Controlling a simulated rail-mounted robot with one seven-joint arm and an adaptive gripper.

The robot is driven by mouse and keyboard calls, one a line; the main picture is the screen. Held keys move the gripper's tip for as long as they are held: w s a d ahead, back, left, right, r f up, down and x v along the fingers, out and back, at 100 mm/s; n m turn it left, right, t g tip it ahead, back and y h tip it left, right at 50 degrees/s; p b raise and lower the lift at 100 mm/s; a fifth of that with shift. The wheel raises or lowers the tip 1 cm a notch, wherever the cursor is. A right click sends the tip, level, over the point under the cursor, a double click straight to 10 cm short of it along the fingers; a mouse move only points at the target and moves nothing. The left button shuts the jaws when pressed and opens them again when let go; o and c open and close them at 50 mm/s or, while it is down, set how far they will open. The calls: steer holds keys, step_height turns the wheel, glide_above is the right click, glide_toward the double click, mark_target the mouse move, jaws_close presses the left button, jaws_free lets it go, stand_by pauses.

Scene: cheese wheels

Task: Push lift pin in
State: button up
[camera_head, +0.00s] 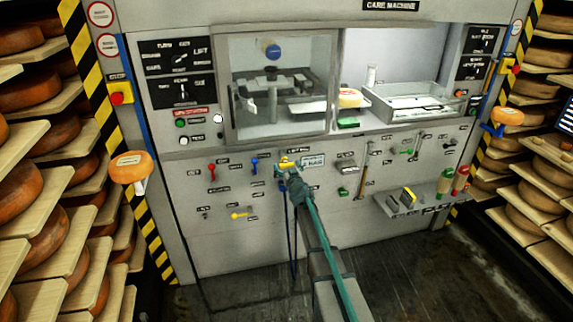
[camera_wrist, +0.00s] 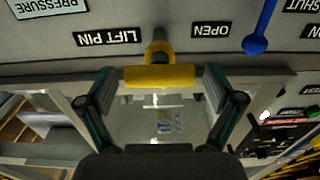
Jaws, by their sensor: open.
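The lift pin (camera_wrist: 160,76) has a yellow crossbar handle on a short shaft that enters the grey panel beside the LIFT PIN label (camera_wrist: 109,37). Its yellow handle also shows in the head view (camera_head: 289,160), on the panel below the glass-fronted chamber. My gripper (camera_wrist: 160,84) is open, with one finger near each end of the yellow handle. I cannot tell whether the fingers touch it. In the head view my gripper (camera_head: 290,173) is at the panel, just below the handle, and hides part of the panel there.
A blue lever (camera_wrist: 259,36) sticks out near the pin, past the OPEN label; it also shows left of my gripper in the head view (camera_head: 255,164). A red lever (camera_head: 212,172) and a lower yellow lever (camera_head: 239,214) are farther left. Cheese shelves flank the machine.

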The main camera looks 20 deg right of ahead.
mark_target(283, 155)
steer(key=shift+w, duration=0.45)
steer(key=c, duration=1.7)
steer(key=w, duration=0.6)
steer(key=shift+w+d, duration=0.1)
steer(key=shift+w, duration=0.1)
steer(key=shift+r, duration=0.15)
